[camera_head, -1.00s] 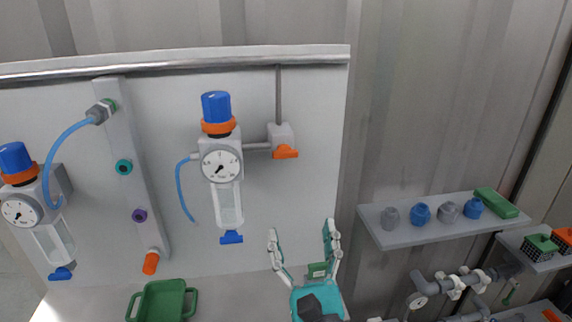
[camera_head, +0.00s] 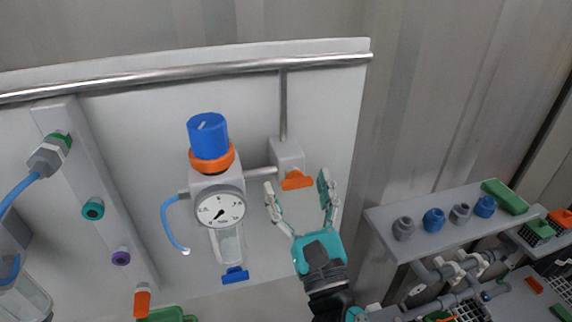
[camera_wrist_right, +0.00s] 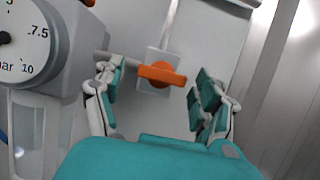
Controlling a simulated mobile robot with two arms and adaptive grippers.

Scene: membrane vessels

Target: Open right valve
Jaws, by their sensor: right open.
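The right valve is a grey block (camera_head: 288,156) with an orange handle (camera_head: 297,181), on a pipe right of the right vessel. In the right wrist view the orange handle (camera_wrist_right: 162,73) lies crosswise between and beyond my fingertips. My right gripper (camera_head: 297,192) is open and empty, just in front of and below the handle, with a finger on either side. It also shows in the right wrist view (camera_wrist_right: 155,88). I cannot tell whether a finger touches the handle. My left gripper is not in view.
The right vessel's gauge (camera_head: 220,209) and blue knob (camera_head: 208,136) stand close left of my right gripper. A steel rail (camera_head: 180,72) runs above. A shelf (camera_head: 450,228) with several grey and blue fittings is at the right. The panel's right strip is bare.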

